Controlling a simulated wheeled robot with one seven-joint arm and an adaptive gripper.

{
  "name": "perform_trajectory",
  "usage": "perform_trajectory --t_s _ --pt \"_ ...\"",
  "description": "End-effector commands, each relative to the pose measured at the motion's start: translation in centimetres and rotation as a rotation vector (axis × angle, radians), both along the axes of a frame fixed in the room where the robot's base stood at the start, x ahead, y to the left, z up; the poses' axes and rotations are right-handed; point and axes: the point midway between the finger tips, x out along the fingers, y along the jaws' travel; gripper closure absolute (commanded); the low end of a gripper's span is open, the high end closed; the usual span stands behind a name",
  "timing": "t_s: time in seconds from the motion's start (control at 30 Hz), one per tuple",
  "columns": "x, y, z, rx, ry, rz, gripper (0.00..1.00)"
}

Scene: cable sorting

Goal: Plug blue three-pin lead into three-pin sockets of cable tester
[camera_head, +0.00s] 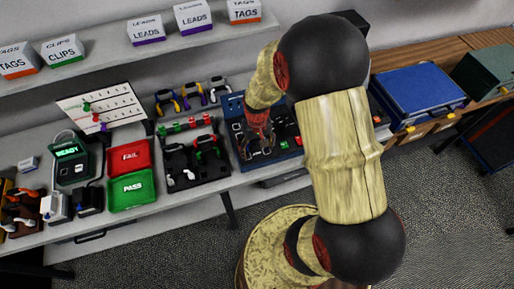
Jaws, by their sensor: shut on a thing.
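My gripper (258,146) is low over a blue tray-like unit (236,104) right of the middle of the bench, with its red and tan wrist above it. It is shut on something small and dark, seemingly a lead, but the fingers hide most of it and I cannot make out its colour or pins. I cannot tell whether the held thing touches the unit. A dark green box with a lit READY screen (71,152) stands at the left of the bench and looks like a tester. Its sockets are too small to make out.
A red FAIL tray (129,155) and green PASS tray (133,189) lie beside the READY box. A black tray (184,176) holds several leads. A blue case (418,92) stands at right. Labelled boxes line the shelf (105,65) above.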

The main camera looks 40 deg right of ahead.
Motion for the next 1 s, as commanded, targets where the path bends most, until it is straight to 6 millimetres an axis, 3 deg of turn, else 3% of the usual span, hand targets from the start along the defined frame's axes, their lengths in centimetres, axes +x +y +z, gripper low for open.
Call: perform_trajectory --t_s 1.0 --pt "0.03 -0.01 -0.9 0.0 0.0 0.0 0.54"
